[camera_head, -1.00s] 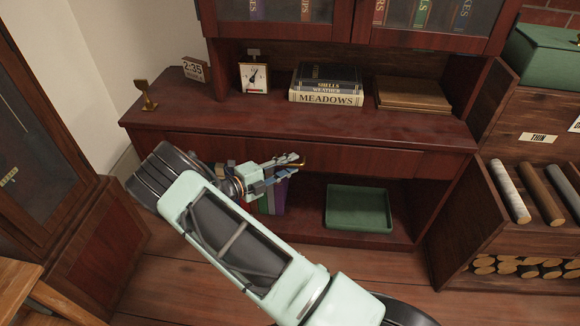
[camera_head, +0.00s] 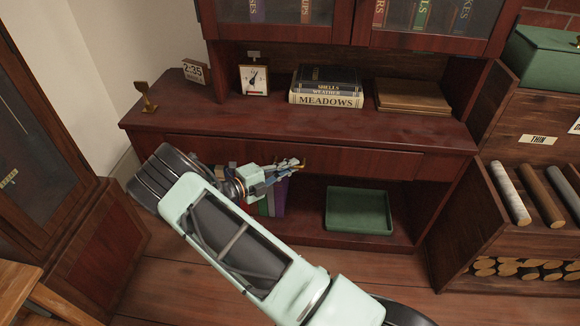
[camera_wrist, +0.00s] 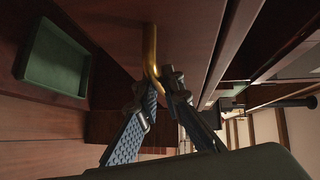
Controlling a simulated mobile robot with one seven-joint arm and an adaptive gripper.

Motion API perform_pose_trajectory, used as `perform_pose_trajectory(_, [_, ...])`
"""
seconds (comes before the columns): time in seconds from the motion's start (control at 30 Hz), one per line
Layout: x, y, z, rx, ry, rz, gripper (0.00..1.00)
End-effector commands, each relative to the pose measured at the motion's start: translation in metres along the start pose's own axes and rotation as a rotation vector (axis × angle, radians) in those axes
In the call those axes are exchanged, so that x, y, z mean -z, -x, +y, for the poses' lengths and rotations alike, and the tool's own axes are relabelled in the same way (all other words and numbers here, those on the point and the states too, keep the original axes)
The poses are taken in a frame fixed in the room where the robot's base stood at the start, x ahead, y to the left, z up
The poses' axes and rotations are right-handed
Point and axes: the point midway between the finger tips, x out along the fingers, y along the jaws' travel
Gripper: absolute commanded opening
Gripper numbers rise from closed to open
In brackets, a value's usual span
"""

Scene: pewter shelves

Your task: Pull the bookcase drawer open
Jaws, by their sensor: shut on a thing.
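The bookcase drawer (camera_head: 360,162) is a wide dark red wooden front under the bookcase top. In the head view its upper edge and right end stand slightly proud of the frame, so it looks a little open. My gripper (camera_head: 298,165) is at the middle of the drawer front, shut on the brass handle. In the wrist view the brass handle (camera_wrist: 151,50) runs down from the drawer front (camera_wrist: 185,35) between my fingertips (camera_wrist: 158,88). The handle's gripped end is partly hidden by the fingers.
A green tray (camera_head: 360,210) and several upright books (camera_head: 277,200) sit on the lower shelf. A log rack (camera_head: 530,215) stands at the right.

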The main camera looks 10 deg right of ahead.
Motion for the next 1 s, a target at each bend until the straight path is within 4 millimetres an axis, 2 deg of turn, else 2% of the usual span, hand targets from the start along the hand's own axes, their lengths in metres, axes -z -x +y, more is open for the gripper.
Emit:
perform_pose_trajectory(0.27, [0.02, 0.021, 0.001, 0.001, 0.006, 0.0, 0.0])
perform_pose_trajectory(0.7, [0.089, 0.089, 0.021, 0.002, 0.005, 0.0, 0.0])
perform_pose_trajectory(1.0, [0.119, 0.119, 0.032, 0.002, 0.003, 0.001, 0.0])
